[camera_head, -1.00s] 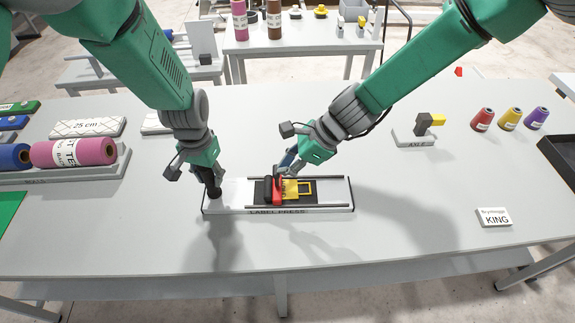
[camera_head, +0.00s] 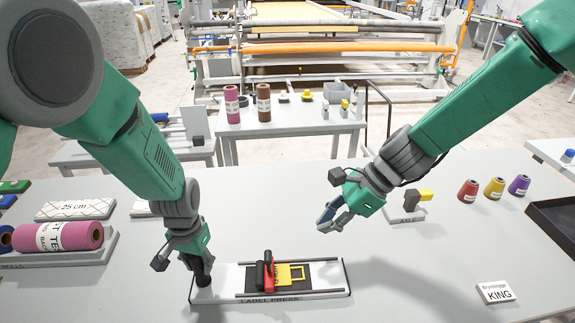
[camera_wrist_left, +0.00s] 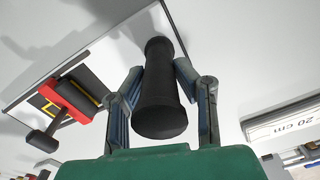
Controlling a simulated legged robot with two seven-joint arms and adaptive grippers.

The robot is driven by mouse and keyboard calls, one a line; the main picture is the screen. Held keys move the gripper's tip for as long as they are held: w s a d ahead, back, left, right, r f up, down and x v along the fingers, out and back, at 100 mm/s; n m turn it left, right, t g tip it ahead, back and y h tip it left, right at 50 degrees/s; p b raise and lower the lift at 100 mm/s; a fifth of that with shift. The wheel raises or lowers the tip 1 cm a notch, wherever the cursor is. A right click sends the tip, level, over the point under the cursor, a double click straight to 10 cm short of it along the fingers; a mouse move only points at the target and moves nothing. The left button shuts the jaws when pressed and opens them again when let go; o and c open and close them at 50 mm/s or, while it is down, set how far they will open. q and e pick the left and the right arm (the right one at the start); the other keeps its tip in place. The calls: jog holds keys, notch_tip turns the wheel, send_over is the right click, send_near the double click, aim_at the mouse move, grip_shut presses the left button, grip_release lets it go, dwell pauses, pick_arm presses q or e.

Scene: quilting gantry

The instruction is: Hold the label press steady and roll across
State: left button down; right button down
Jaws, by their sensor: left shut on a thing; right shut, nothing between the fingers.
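The label press (camera_head: 325,276) is a pale plate with dark rails and a "LABEL PRESS" front, lying flat on the table. A red and black roller piece (camera_head: 268,272) with a yellow frame (camera_head: 292,273) sits on it between the rails; it also shows in the left wrist view (camera_wrist_left: 68,98). My left gripper (camera_head: 200,268) is shut on the black post (camera_wrist_left: 158,90) at the press's left end, one finger on each side. My right gripper (camera_head: 328,215) is shut and empty, above and behind the press, apart from the roller piece.
Thread cones (camera_head: 494,188) and a KING card (camera_head: 496,292) lie to the right. A pink roll (camera_head: 60,237) and a 25 cm block (camera_head: 75,209) lie left.

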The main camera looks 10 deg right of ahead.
pick_arm(q)
jog(key=shift+s+f, duration=0.2)
jog(key=shift+s, duration=0.05)
jog(key=c, duration=1.3)
grip_release()
jog(key=shift+o, duration=0.7)
jog(key=shift+w, duration=0.25)
jog(key=shift+r, duration=0.1)
